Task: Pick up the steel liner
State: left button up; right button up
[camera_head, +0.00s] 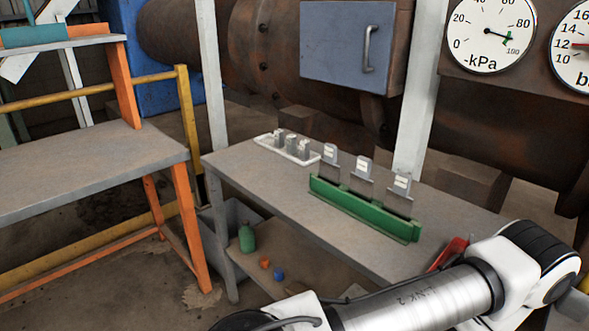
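I cannot tell for certain which item is the steel liner. Small grey metal pieces (291,143) stand in a white tray (267,142) at the far left end of the grey table (250,178). One of my arms crosses the lower right, but neither gripper shows.
A red object (449,252) lies at the table's right, partly hidden by my arm. A green bottle (247,239), an orange item (265,263) and a blue item (279,274) stand on the lower shelf. A bench (80,168) stands left. The table's left front is clear.

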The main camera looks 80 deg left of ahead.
aim_at(360, 186)
jog(key=u, duration=1.95)
